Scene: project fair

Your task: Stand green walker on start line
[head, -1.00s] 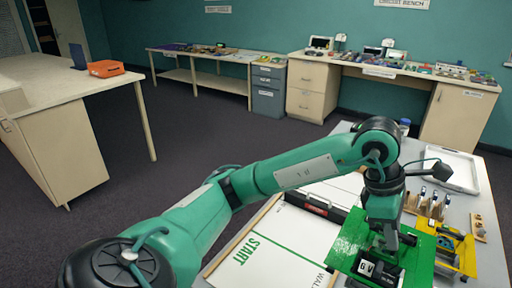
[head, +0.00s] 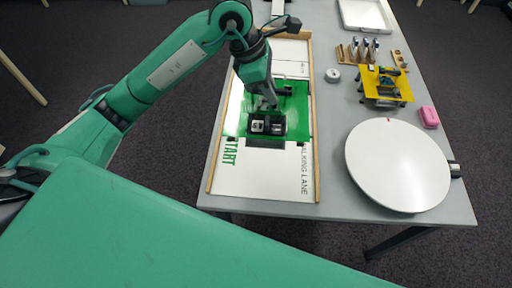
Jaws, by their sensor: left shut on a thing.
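The green walker (head: 297,112) is a flat green plate with a black battery box and small dark parts on top. It is over the white walking lane (head: 260,180), beside the green START lettering. My left gripper (head: 269,102) comes down from above and is shut on a part near the middle of the walker. The plate hides the lane under it, and the start line there is mostly covered. I cannot tell whether the walker touches the lane. My right gripper is not in view.
Wooden rails (head: 315,155) edge the lane. To the right are a white round turntable (head: 398,165), a yellow walker (head: 385,84), a pink block (head: 429,117), a small round grey item (head: 333,75) and a white tray (head: 366,14). The table's front edge is near.

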